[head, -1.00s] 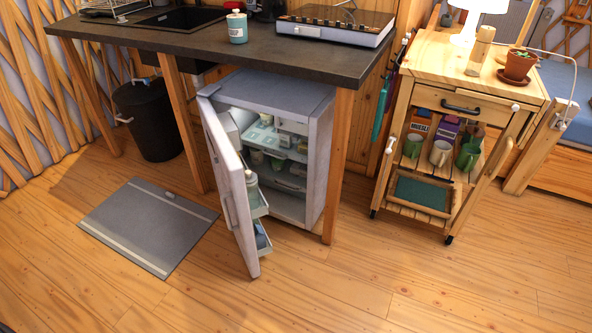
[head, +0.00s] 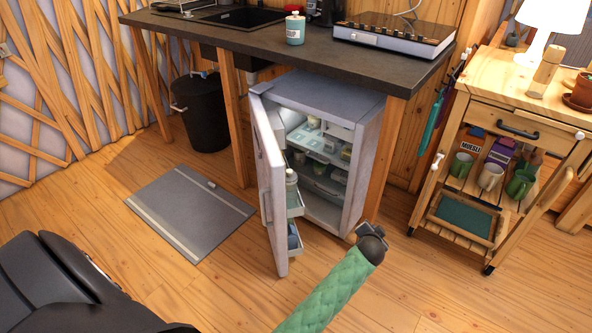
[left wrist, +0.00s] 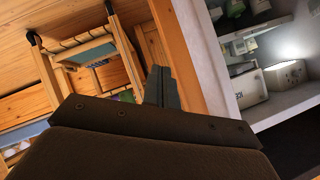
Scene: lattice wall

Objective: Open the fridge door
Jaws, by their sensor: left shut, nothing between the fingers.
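The small grey fridge (head: 325,92) stands under the dark counter. Its door (head: 268,180) is swung partly open to the left, with bottles in the door shelves. The lit interior shows shelves of containers; it also shows in the left wrist view (left wrist: 292,108). My left gripper (head: 368,236) is at the end of the green-sleeved arm, in front of the fridge's lower right side and to the right of the door, apart from the door. In the left wrist view its fingers (left wrist: 163,88) are together and empty. My right gripper is not in view.
A wooden cart (head: 500,105) with mugs and boxes stands right of the fridge. A wooden counter leg (head: 378,180) is beside the fridge. A grey mat (head: 190,210) lies left of the door, with a black bin (head: 203,115) behind. Floor between is clear.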

